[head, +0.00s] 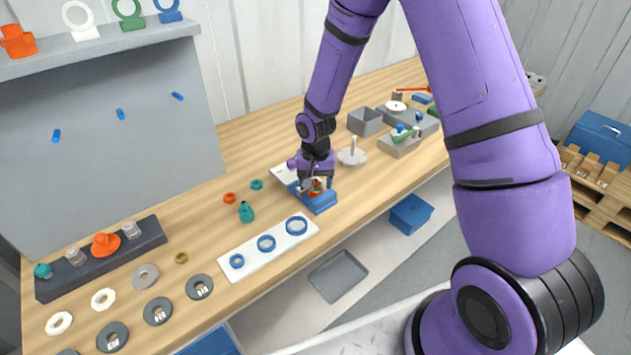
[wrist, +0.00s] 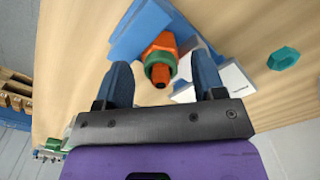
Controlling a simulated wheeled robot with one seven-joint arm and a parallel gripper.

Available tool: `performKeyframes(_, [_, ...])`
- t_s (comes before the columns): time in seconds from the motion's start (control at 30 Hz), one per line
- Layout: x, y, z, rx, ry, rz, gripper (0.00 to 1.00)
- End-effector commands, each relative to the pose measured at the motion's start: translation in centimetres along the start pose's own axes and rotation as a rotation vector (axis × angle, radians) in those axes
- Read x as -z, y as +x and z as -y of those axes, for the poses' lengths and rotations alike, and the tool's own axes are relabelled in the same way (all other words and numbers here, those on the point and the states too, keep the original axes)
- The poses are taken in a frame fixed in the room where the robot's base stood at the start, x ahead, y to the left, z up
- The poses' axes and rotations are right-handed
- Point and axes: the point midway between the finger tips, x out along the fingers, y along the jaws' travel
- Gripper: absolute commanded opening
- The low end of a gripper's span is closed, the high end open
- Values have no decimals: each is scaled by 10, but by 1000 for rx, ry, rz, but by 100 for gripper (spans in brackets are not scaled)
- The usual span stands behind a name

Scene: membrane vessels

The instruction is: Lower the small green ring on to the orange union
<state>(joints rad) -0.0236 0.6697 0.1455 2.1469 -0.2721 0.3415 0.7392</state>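The orange union (wrist: 164,42) stands in a blue holder (wrist: 138,30), its narrower end pointing toward the wrist camera. The small green ring (wrist: 158,58) sits around the union, with the orange end poking through it. I cannot tell whether the ring is fully seated. My gripper (wrist: 162,62) is open, with one blue finger on each side of the ring and a visible gap to both. In the head view, my gripper (head: 316,180) is over the blue holder (head: 321,203) and partly hides the union and ring.
A white board with blue rings (head: 266,243) lies in front left. A teal nut (wrist: 284,58), an orange nut (head: 229,198) and a teal fitting (head: 246,212) lie left of the holder. Grey bins (head: 364,121) and a round white-topped stand (head: 352,156) are behind right.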

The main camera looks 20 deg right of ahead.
Motion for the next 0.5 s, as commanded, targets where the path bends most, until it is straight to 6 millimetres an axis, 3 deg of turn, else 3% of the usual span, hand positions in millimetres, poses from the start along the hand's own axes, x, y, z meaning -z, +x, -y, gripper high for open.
performKeyframes(0.27, [0, -4, 0, 0, 0, -1, 63])
performKeyframes(0.5, [1, -38, 0, 2, 1, -4, 63])
